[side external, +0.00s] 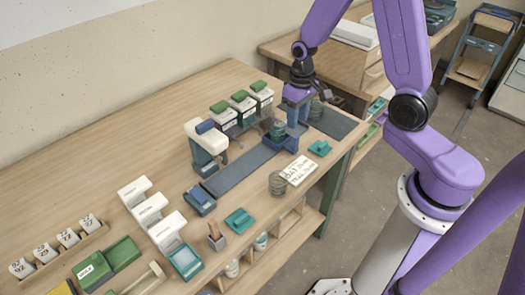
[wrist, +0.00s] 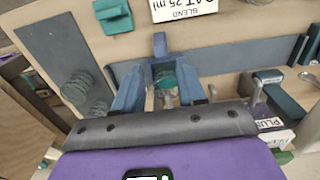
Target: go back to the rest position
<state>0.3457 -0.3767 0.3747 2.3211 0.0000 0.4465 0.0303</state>
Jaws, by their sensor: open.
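My gripper (side external: 293,112) is over the far right part of the wooden table, pointing down.
Green-topped white dispensers (side external: 241,104) stand behind the strip. A white-and-blue machine (side external: 207,145) stands left. The back left tabletop is clear.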

